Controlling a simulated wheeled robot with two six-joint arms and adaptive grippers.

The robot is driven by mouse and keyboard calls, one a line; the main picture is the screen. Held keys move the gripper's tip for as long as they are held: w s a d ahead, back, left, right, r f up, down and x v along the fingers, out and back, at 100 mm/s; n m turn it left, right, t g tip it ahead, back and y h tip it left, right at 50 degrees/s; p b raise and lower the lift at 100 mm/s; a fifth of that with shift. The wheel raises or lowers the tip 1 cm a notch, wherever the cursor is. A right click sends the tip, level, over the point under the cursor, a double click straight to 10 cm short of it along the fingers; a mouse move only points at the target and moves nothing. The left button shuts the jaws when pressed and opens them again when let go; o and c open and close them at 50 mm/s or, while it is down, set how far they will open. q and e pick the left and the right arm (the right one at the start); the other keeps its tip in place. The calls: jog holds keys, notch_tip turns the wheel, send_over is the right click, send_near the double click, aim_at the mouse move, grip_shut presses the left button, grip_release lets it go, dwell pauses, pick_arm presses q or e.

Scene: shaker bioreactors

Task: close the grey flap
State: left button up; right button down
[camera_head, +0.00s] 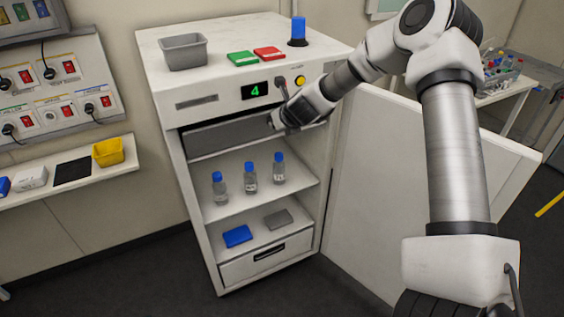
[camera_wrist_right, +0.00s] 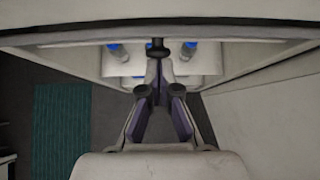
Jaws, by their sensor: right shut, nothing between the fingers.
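The grey flap (camera_head: 225,137) is the dark grey panel across the top of the cabinet's opening, below the green display. Its right part is hidden behind my right gripper. My right gripper (camera_head: 279,122) is shut and empty, in front of the flap's right end, just under the control panel. I cannot tell whether it touches the flap. In the right wrist view the closed fingers (camera_wrist_right: 160,65) point toward the cabinet, with blue-capped bottles beyond them. My left gripper is not in view.
The white cabinet (camera_head: 212,264) holds blue-capped bottles (camera_head: 250,178) on a shelf. Its large white door (camera_head: 400,190) stands open at the right. A grey bin (camera_head: 184,52) and a blue-topped bottle (camera_head: 298,32) stand on top. A wall shelf (camera_head: 60,185) is at the left.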

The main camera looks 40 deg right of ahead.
jog(key=shift+w+d+r+p, duration=0.2)
jog(key=shift+w+r, duration=0.4)
jog(key=shift+w, duration=0.15)
jog(key=shift+w+d+r+p, duration=0.2)
jog(key=shift+w+r, duration=0.35)
jog(key=shift+w, duration=0.2)
